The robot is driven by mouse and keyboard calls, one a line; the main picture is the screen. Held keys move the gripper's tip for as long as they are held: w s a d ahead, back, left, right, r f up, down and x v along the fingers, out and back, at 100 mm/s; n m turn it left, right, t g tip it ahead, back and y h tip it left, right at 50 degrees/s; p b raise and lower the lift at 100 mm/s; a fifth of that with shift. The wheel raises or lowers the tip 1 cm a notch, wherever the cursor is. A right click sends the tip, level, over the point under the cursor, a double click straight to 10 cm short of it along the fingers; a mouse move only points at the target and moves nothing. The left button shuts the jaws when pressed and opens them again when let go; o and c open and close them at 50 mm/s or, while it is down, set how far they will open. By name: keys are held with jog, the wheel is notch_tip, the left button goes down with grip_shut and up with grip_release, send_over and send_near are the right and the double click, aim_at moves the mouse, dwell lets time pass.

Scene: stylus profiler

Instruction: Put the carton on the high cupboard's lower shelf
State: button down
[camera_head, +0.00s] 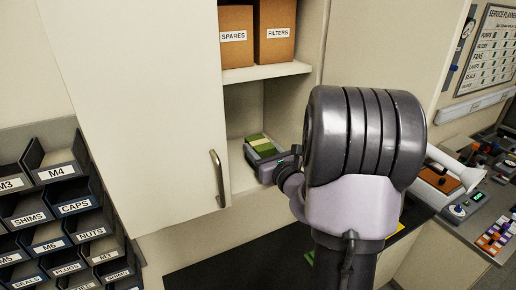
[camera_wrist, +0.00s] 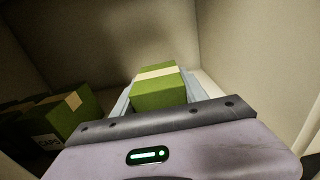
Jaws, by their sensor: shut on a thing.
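A green carton (camera_head: 257,141) with a pale band is inside the open high cupboard, in the lower compartment. It also shows in the wrist view (camera_wrist: 158,92), ahead of the gripper body. My gripper (camera_head: 262,149) reaches in from the right and is shut on this carton; its fingers are partly hidden by it. The lower shelf (camera_head: 240,181) is below the carton, and I cannot tell whether the carton touches it. The upper shelf (camera_head: 266,72) is above it.
Other green boxes (camera_wrist: 58,115) with a pale patch stand at the left in the wrist view. Brown SPARES (camera_head: 236,37) and FILTERS (camera_head: 275,32) boxes stand on the upper shelf. The cupboard door (camera_head: 150,110) is at the left, and labelled bins (camera_head: 75,208) are beside it.

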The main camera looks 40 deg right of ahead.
jog(key=shift+s+a+r, duration=0.1)
jog(key=shift+s, duration=0.15)
jog(key=shift+f, duration=0.2)
jog(key=c, duration=0.6)
grip_release()
jog(key=shift+w, duration=0.25)
jog(key=shift+s, duration=0.1)
jog(key=shift+r, duration=0.1)
jog(key=shift+s+r, duration=0.1)
jog(key=shift+r, duration=0.15)
jog(key=b+v, duration=0.3)
jog(key=v, duration=0.8)
jog(key=shift+s+f+b, duration=0.15)
jog(key=shift+s+b, duration=0.2)
jog(key=shift+s, duration=0.05)
